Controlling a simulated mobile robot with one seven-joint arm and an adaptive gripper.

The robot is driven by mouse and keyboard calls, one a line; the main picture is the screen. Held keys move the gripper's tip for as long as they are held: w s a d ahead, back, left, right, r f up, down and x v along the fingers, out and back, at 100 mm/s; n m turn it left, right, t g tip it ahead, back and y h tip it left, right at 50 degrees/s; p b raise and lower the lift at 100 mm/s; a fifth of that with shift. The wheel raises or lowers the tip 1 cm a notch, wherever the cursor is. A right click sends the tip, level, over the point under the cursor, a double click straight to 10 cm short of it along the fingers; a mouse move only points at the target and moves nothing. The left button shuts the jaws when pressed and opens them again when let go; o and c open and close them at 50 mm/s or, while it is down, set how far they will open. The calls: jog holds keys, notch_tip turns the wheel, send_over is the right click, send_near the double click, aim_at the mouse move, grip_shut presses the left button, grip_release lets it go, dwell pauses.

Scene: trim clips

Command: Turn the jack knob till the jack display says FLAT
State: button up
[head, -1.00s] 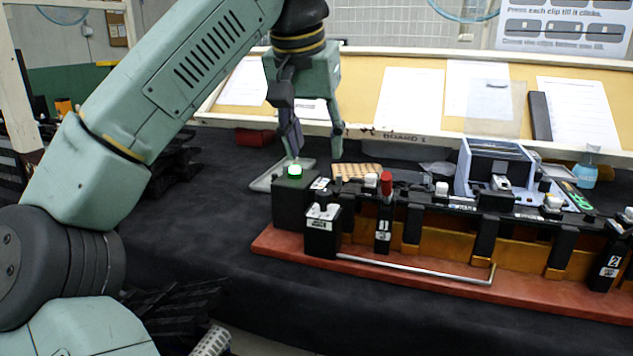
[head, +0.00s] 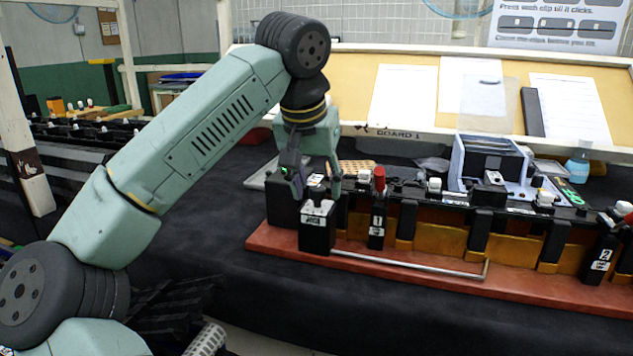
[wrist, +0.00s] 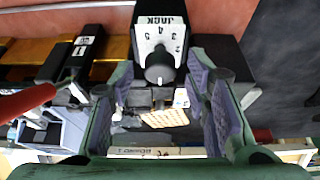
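The block (head: 317,233) stands at the left front of the red base in the head view. My gripper (head: 316,192) is open and empty, its fingers pointing down over the block. In the wrist view the knob lies between the two spread fingers, with a gap on each side.
A red-topped clamp (head: 379,180) stands just right of my gripper. A metal rod (head: 410,264) runs along the front of the red base (head: 380,275). A grey-blue device (head: 487,165) stands behind. Dark table cloth lies free at the front left.

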grip_shut()
dwell(0.3)
